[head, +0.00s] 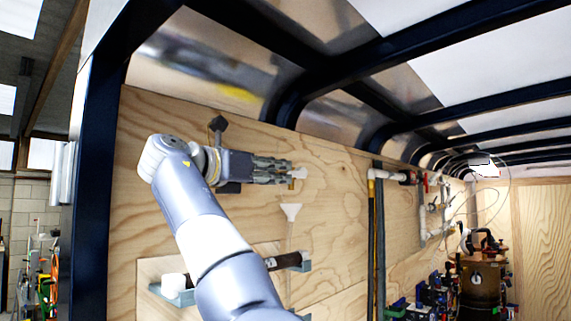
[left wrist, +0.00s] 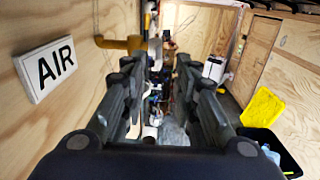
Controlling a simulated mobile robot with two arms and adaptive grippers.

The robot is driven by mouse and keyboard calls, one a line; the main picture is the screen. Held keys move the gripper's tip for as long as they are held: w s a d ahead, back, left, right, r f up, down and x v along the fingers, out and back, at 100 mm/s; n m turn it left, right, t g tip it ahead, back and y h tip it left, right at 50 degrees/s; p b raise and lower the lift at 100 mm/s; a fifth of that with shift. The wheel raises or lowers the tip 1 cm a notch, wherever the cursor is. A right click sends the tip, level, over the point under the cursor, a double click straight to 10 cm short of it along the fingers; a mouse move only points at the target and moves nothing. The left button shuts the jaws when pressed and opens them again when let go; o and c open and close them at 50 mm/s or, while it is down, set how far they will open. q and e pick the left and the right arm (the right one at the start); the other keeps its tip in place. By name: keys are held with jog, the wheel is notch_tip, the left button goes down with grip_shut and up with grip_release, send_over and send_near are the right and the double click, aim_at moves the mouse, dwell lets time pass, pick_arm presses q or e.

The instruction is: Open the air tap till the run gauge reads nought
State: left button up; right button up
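My left gripper (head: 296,172) reaches along the plywood wall, its fingers pointing right. The left wrist view shows its two fingers (left wrist: 160,70) apart with a gap between them. A small cream-yellow fitting (head: 299,173) shows at the fingertips; I cannot tell if they touch it or if it is the air tap. In the left wrist view a white sign reading AIR (left wrist: 45,68) is on the wall at left, and a yellow-brown fitting (left wrist: 116,43) sticks out beyond it. A small round dial (head: 476,279) is on a brown tank at far right; its reading is too small to tell. My right gripper is not in view.
A white funnel (head: 291,211) is on the wall below the gripper, above a shelf bracket (head: 292,263) with a dark cylinder. White pipes (head: 398,176) with a red handle run along the wall to the right. A black bin with a yellow lid (left wrist: 262,106) stands at right.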

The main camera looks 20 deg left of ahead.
aim_at(288, 173)
pick_arm(q)
jog(key=p+x, duration=0.1)
jog(key=x, duration=0.2)
jog(key=shift+w+r+p, duration=0.1)
jog(key=shift+w+p, duration=0.2)
jog(key=shift+w, duration=0.05)
jog(key=shift+w+d, duration=0.1)
jog(key=shift+w, duration=0.2)
jog(key=c, duration=0.5)
grip_shut()
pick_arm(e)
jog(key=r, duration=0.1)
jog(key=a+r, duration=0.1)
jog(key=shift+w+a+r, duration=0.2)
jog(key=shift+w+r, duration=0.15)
